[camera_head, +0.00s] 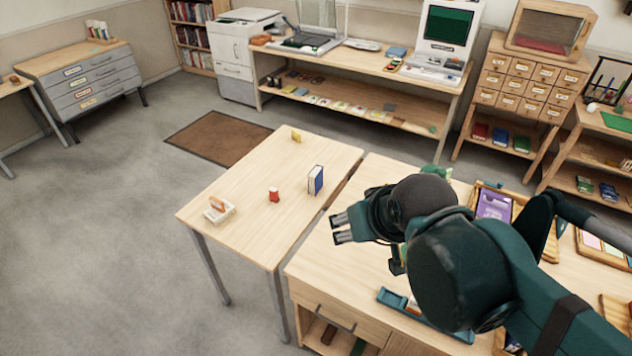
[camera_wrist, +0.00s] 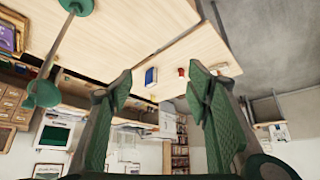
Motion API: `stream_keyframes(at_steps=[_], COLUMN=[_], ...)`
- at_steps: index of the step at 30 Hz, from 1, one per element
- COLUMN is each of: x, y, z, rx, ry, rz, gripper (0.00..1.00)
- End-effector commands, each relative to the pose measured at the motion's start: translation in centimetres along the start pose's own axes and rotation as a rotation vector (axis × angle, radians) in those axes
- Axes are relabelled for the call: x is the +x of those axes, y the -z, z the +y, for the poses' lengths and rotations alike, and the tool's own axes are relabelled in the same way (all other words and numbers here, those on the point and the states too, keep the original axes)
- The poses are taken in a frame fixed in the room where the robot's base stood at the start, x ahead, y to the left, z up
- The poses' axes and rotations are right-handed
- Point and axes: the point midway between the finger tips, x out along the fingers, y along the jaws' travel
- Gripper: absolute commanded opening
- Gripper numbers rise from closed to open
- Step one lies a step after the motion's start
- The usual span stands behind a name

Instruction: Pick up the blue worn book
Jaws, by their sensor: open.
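A blue book (camera_head: 316,180) with pale page edges stands upright near the right edge of the left light-wood table (camera_head: 250,235). In the wrist view the blue book (camera_wrist: 151,77) shows small and distant, between my fingers. Its wear is too small to tell. My gripper (camera_head: 342,228) is in front of the book and slightly to its right, apart from it, over the gap side of the nearer desk. In the wrist view my gripper (camera_wrist: 160,72) has its two green-padded fingers spread with nothing between them.
A red object (camera_head: 273,195), a yellow object (camera_head: 296,136) and a white-orange item (camera_head: 218,210) share the table. The nearer desk holds a blue tray (camera_head: 392,299) and a purple item (camera_head: 494,204). More books (camera_head: 500,136) sit under the card cabinet.

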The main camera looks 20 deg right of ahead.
Motion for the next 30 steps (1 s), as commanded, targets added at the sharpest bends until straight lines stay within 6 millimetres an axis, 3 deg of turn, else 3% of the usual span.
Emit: stream_keyframes(at_steps=[17,30], x=[0.1,1.9], y=[0.6,5.5], z=[0.1,0.6], rx=[0.007,0.067], ry=[-0.002,-0.025], rz=[-0.004,-0.037], gripper=[0.38,0.38])
